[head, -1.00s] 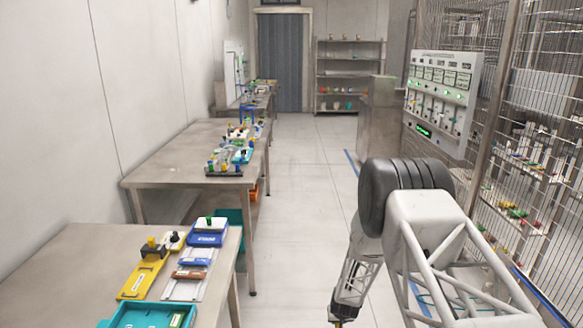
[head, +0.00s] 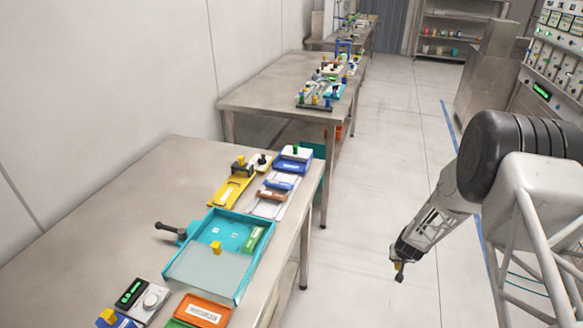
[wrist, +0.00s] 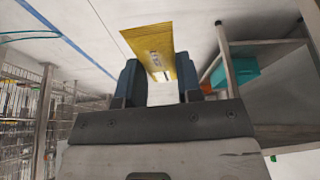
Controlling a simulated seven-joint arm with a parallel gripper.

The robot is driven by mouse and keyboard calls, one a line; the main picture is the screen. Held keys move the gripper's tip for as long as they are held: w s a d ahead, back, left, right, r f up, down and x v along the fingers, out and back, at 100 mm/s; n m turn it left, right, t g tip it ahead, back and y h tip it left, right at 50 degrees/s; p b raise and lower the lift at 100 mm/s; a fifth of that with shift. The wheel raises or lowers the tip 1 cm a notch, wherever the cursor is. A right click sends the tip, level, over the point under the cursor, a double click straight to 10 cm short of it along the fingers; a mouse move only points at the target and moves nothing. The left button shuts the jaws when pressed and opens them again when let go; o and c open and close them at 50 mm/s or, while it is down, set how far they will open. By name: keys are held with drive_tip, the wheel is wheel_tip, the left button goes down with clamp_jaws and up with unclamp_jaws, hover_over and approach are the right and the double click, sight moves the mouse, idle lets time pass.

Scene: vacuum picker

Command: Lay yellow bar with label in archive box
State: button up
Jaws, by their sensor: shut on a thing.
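A yellow bar (wrist: 147,40) with a pale printed label is between the two dark fingers of my gripper (wrist: 158,68) in the wrist view. My gripper is shut on it. In the head view my gripper (head: 400,270) hangs over the floor, right of the near table; the bar cannot be made out clearly there. A teal box (head: 238,292), likely the archive box, lies on the near table. A greyish panel (head: 200,270) with a yellow knob (head: 216,247) covers its nearer part. A green labelled bar (head: 254,239) lies in its uncovered part, at the right.
A black handle (head: 172,230) sticks out left of the box. A yellow fixture (head: 230,190) and blue parts (head: 293,159) stand behind it. An orange labelled block (head: 203,311) and a black display unit (head: 130,293) are in front. The table's left side is clear.

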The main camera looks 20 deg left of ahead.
drive_tip(key=s+a+r+n+g+y, duration=0.2)
drive_tip(key=a+r+n, duration=0.6)
drive_tip(key=a+r, duration=1)
drive_tip(key=s+a+r+n+g+y, duration=0.2)
drive_tip(key=a+r+n, duration=0.6)
drive_tip(key=a+r, duration=1)
drive_tip(key=a, duration=0.2)
drive_tip(key=shift+a+n, duration=0.3)
drive_tip(key=shift+n, duration=0.1)
drive_tip(key=shift+w+f, duration=0.1)
drive_tip(key=shift+w+a+f, duration=0.25)
drive_tip(key=shift+w+a, duration=1)
drive_tip(key=shift+w, duration=1.05)
drive_tip(key=shift+w+a+f, duration=0.25)
drive_tip(key=shift+w+a, duration=1.05)
drive_tip(key=shift+w, duration=1.05)
drive_tip(key=shift+w+a+f, duration=0.25)
drive_tip(key=shift+w+a, duration=1)
drive_tip(key=shift+w, duration=1.05)
drive_tip(key=shift+f, duration=1.75)
drive_tip(key=shift+f, duration=0.55)
